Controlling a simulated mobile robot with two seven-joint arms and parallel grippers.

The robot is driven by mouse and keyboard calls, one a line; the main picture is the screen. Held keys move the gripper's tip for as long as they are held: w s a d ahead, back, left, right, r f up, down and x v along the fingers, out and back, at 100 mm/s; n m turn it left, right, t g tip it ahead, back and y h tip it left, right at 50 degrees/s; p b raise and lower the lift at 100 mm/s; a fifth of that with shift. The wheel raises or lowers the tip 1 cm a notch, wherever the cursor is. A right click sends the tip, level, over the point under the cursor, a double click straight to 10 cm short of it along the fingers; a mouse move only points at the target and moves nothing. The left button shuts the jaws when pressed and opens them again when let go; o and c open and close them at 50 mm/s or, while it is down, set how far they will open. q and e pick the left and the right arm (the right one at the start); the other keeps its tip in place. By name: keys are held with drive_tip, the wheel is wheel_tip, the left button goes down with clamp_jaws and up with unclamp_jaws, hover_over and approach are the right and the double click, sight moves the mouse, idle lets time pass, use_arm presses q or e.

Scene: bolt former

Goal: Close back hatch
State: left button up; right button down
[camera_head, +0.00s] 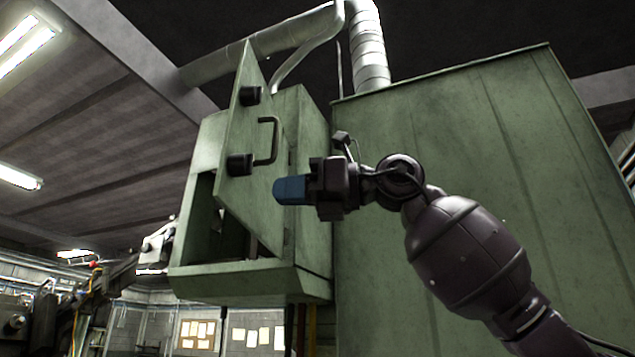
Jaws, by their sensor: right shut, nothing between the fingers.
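The back hatch (262,190) is a green metal door with a dark handle (267,141) and two black knobs. It stands open, swung out from the green box (235,283) on the machine. The dark inside of the box shows to the left of the hatch. My right gripper (279,190) is shut and empty, with blue fingertips pointing left. It is in front of the lower right part of the hatch in the picture, below the handle. I cannot tell whether it touches the hatch. My left gripper is not in view.
A large green machine housing (450,200) fills the right side behind my right arm. Silver ducts (368,55) run above the box. Other machinery (90,290) stands at the lower left. Papers (250,336) hang on the far wall.

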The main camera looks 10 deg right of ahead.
sight(239, 195)
drive_tip(key=p+x, duration=0.1)
drive_tip(key=x, duration=0.4)
drive_tip(key=shift+a, duration=0.1)
drive_tip(key=shift+w+a, duration=0.1)
drive_tip(key=shift+a, duration=0.05)
drive_tip(key=shift+a, duration=0.1)
